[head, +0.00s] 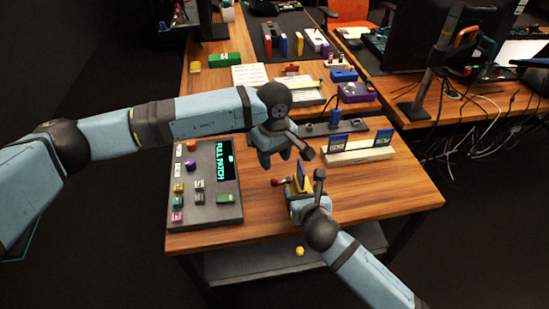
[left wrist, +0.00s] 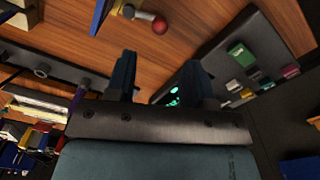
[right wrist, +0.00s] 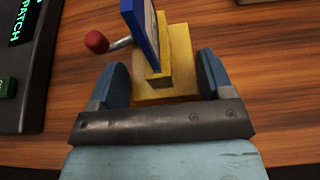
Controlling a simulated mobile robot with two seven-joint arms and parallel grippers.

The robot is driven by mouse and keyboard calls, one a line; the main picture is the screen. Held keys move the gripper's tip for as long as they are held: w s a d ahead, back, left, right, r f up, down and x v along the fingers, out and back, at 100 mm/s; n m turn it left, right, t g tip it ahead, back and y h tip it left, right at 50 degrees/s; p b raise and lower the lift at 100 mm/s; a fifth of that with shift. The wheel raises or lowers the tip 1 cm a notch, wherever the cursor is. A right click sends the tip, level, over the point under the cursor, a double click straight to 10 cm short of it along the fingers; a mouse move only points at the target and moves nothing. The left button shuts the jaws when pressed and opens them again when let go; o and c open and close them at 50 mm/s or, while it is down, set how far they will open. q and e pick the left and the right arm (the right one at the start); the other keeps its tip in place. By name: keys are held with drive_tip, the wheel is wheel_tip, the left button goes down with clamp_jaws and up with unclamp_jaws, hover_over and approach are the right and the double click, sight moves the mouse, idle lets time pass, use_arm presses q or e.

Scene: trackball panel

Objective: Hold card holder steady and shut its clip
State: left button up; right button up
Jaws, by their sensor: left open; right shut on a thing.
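The card holder has a yellow base (right wrist: 180,72) and an upright blue-backed card (right wrist: 141,28). Its clip is a metal lever (right wrist: 120,43) ending in a red knob (right wrist: 96,42), sticking out to the left; the knob also shows in the head view (head: 274,182). My right gripper (right wrist: 165,78) is shut on the yellow base from the near side. My left gripper (head: 276,158) is open and empty, above and behind the holder. In the left wrist view the red knob (left wrist: 160,24) lies beyond the fingertips, apart from them. The lever's joint is partly hidden by the card.
A grey panel (head: 205,208) with a lit display and coloured blocks stands to the left. A cream rack (head: 358,153) with blue cards is behind right. A purple box (head: 357,93) and papers lie further back. The table's right front is bare. A yellow ball (head: 300,251) is on the lower shelf.

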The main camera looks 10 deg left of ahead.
sight(275, 180)
use_arm(q)
drive_tip(key=w+a+r+g+h, duration=0.3)
drive_tip(key=w, duration=0.1)
drive_tip(key=x, duration=1.2)
drive_tip(key=shift+s+a, duration=0.15)
drive_tip(key=shift+s, duration=0.15)
clamp_jaws()
drive_tip(key=shift+s+n, duration=0.25)
drive_tip(key=shift+n, duration=0.45)
unclamp_jaws()
drive_tip(key=shift+r, duration=0.15)
